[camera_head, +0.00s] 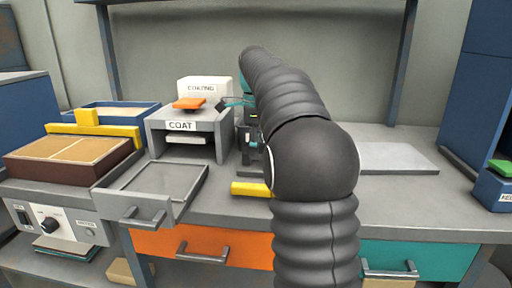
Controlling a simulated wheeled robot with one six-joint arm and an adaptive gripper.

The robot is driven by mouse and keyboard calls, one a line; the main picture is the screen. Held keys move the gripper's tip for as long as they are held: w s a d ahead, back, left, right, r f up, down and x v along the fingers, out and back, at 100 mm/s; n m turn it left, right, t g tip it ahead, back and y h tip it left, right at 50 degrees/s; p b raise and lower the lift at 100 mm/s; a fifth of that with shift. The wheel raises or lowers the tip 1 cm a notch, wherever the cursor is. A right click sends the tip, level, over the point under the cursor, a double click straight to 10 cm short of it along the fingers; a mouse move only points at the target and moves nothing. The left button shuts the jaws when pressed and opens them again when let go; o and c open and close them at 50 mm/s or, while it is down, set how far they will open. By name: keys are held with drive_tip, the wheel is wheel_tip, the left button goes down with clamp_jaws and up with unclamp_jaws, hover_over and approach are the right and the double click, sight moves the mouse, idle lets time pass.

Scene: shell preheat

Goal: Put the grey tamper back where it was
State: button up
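My dark ribbed arm rises through the middle of the view and bends away toward the back. Small teal and dark parts at its far end, beside the coat box, seem to belong to my wrist and gripper (250,150). The arm covers most of them, and I cannot see the fingertips or whether they hold anything. I cannot make out the grey tamper; it may be behind my arm. A yellow bar (251,189) sticks out to the left of my arm on the bench, partly hidden by it.
A grey box marked COAT (182,127) carries an orange piece (188,103). A grey pulled-out tray (160,180) stands before it. A brown-sided box (65,160) is at left, a blue tray (112,107) behind. A pale flat plate (398,158) lies right of my arm; the bench front right is clear.

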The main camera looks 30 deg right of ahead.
drive_tip(key=shift+r, duration=0.1)
wheel_tip(320, 180, up, 10)
drive_tip(key=p, duration=0.2)
drive_tip(key=shift+f+p, duration=0.25)
drive_tip(key=shift+p, duration=0.05)
wheel_tip(320, 180, up, 2)
drive_tip(key=shift+r, duration=0.25)
drive_tip(key=shift+a, duration=0.1)
drive_tip(key=s+a+f+n+t, duration=0.3)
drive_tip(key=s+a+f+n, duration=0.2)
drive_tip(key=s+a+n, duration=0.75)
drive_tip(key=s+a+f+n+t, duration=0.2)
drive_tip(key=s+a+f+n, duration=0.1)
drive_tip(key=s+f+n, duration=0.9)
drive_tip(key=s+f, duration=0.4)
drive_tip(key=f, duration=0.1)
drive_tip(key=shift+a+t, duration=0.15)
drive_tip(key=shift+t, duration=0.15)
